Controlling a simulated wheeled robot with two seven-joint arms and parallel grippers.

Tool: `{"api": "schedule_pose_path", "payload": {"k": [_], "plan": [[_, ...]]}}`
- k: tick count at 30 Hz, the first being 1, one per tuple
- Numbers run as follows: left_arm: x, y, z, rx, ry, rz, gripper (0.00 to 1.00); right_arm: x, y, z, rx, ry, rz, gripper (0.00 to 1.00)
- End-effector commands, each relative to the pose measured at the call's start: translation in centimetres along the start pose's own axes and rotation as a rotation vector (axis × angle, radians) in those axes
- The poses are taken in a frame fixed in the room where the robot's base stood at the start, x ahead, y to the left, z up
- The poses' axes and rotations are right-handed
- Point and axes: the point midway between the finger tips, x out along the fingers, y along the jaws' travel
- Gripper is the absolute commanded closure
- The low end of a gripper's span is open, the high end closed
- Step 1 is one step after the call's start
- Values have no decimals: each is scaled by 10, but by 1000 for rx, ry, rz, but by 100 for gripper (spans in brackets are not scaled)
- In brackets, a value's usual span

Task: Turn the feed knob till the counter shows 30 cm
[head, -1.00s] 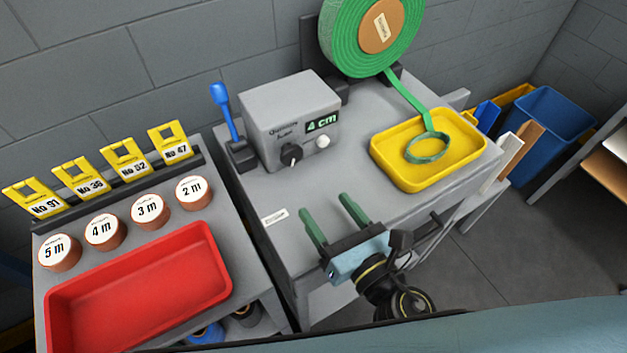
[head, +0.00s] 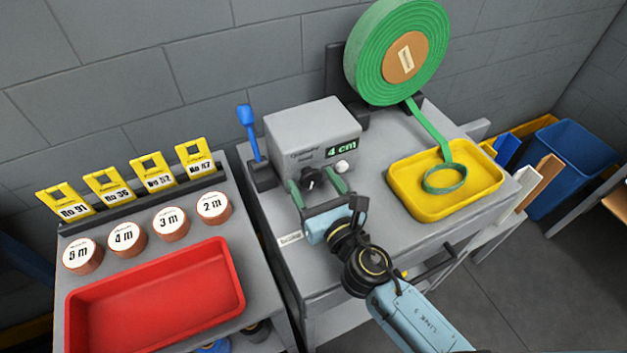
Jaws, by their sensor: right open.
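The grey feed box (head: 305,131) stands on the grey bench, and its green counter (head: 342,149) reads 4 cm. The black feed knob (head: 311,179) is on the box's front, left of a white round button (head: 342,167). My right gripper (head: 315,185) is open in front of the box, with its green fingers on either side of the knob in the picture. I cannot tell whether the fingers touch the knob. My left gripper is out of view.
A green strap roll (head: 397,52) feeds a strap into a yellow tray (head: 480,205). A blue lever (head: 248,135) stands left of the box. A red tray (head: 232,300), labelled discs (head: 167,228) and yellow tags (head: 152,172) are on the left table.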

Motion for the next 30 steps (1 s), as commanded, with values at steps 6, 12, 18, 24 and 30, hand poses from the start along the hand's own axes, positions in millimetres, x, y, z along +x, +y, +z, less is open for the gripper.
{"api": "schedule_pose_path", "payload": {"k": [6, 12, 18, 24, 30], "plan": [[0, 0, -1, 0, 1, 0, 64, 6, 0, 0, 1, 0, 0, 35], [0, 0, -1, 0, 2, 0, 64, 6, 0, 0, 1, 0, 0, 41], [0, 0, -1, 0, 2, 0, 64, 6, 0, 0, 0, 0, 0, 67], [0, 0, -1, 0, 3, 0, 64, 6, 0, 0, 2, 0, 0, 80], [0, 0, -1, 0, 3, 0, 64, 5, 0, 0, 42, 0, 0, 80]]}}
